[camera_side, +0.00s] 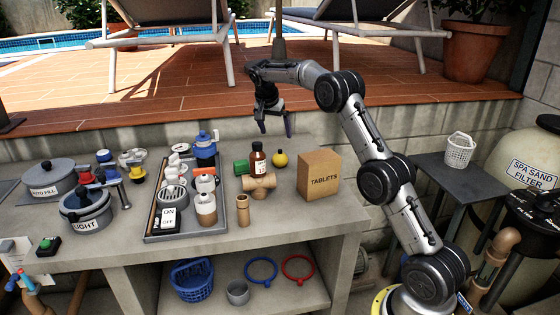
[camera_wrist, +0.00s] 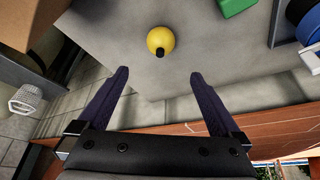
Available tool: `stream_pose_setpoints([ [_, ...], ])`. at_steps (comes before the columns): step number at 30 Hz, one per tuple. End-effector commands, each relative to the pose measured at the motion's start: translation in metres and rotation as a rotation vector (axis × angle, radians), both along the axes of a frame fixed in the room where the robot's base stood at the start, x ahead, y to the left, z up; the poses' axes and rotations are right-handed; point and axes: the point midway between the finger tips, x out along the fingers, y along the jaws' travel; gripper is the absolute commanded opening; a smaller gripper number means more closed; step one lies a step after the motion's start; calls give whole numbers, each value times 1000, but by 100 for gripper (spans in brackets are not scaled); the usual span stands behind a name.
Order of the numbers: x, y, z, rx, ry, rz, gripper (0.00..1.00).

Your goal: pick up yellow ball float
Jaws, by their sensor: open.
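The yellow ball float (camera_side: 280,158) is a small yellow ball with a dark stub. It sits on the grey counter between the brown bottle and the tablets box. In the wrist view the float (camera_wrist: 160,40) lies ahead of the fingertips, roughly midway between them, apart from both. My gripper (camera_side: 276,128) is above the counter near its back edge, above and slightly left of the float. Its two dark fingers (camera_wrist: 158,74) are spread apart with nothing between them.
Close to the float stand the brown bottle (camera_side: 258,160), a green block (camera_side: 241,167), a tan pipe tee (camera_side: 259,186) and the cardboard tablets box (camera_side: 319,176). A grey tray (camera_side: 180,237) with several parts lies left. Bare counter (camera_side: 290,225) shows in front of the box.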

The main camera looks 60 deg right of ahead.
Motion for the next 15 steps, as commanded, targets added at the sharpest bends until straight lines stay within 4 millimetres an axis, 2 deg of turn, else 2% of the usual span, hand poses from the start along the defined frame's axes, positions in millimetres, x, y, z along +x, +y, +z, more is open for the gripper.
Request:
stream_pose_setpoints([
  [1,0,-5,-11,1,5,-2,100],
  [6,2,-16,-38,1,4,-2,100],
  [15,5,-25,-59,1,1,0,100],
])
